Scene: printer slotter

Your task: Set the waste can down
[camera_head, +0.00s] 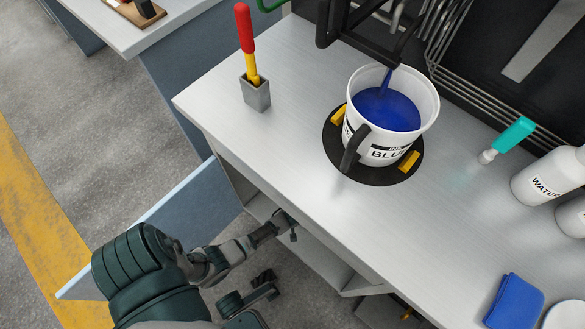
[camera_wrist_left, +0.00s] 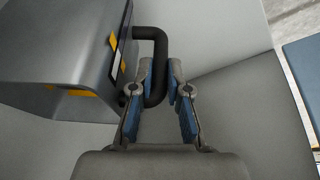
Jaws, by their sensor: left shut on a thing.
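The waste can (camera_wrist_left: 65,55) is a grey bin with yellow-and-black marks and a black handle (camera_wrist_left: 158,50), seen in the left wrist view. It is inside the cabinet and tilted in that view; whether its base touches a surface cannot be told. My left gripper (camera_wrist_left: 160,100) is shut on the handle, with a finger on each side of it. In the head view my left gripper (camera_head: 287,224) reaches into the cabinet under the counter, and the counter hides the can. A dark part of mine, perhaps the right gripper (camera_head: 265,281), shows low in the head view; its state is unclear.
The cabinet door (camera_head: 165,225) stands open at the left. On the counter (camera_head: 290,150) are a white ink bucket (camera_head: 385,150) with blue ink, a grey holder (camera_head: 256,95) with a red-handled tool, a teal-handled brush (camera_head: 512,135), a water bottle (camera_head: 545,178) and a blue cloth (camera_head: 513,302).

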